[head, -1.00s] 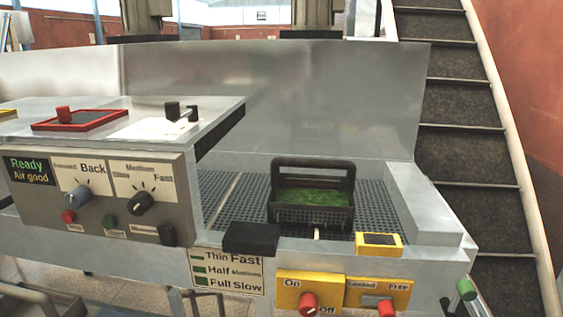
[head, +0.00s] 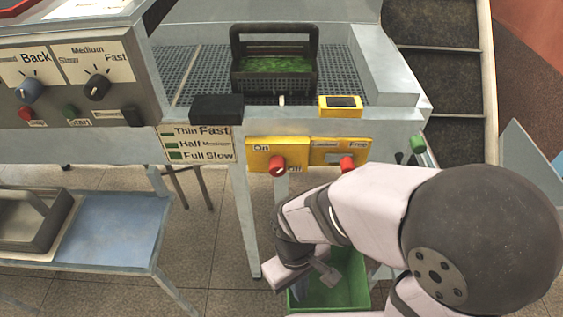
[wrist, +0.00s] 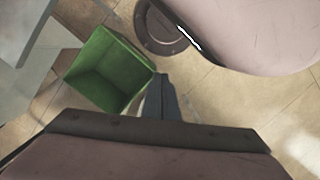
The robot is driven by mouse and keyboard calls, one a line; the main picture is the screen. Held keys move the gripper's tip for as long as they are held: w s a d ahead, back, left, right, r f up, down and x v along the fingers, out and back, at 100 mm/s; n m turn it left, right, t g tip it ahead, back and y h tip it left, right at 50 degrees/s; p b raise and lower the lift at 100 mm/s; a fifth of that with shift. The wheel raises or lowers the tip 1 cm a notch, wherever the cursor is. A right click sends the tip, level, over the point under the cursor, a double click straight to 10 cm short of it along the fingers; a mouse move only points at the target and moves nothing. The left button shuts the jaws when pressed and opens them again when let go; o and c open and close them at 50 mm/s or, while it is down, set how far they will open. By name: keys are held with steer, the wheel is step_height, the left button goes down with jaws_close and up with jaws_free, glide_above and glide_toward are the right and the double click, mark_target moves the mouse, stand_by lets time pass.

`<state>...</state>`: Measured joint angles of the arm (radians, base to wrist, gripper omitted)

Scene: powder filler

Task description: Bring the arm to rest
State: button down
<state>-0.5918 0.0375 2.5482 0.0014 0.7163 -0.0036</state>
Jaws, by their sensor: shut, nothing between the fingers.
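My gripper (wrist: 158,85) shows in the wrist view as dark fingers held together, with nothing between them. It is beside the near edge of an open green bin (wrist: 108,72) on the floor, as seen from above. In the head view my folded arm fills the lower right, in front of the machine. The green bin (head: 345,285) is partly hidden behind my arm there. The fingertips are hard to make out in the head view.
The filler's front has a yellow switch panel (head: 262,155) with red knobs. A black basket of green material (head: 275,66) stands on the grated deck. A blue-topped side table (head: 110,232) is at lower left. Stairs (head: 450,80) rise at right.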

steer(key=w+d+r+m+p, duration=0.1)
steer(key=w+d+r+m, duration=0.1)
steer(key=d, duration=0.3)
steer(key=w+d+r+m+t+y, duration=0.1)
steer(key=w+d+r+m, duration=0.2)
steer(key=d, duration=0.3)
steer(key=shift+w+r+m+t+p, duration=0.2)
steer(key=shift+w+m+t+p, duration=0.15)
steer(key=shift+m, duration=0.55)
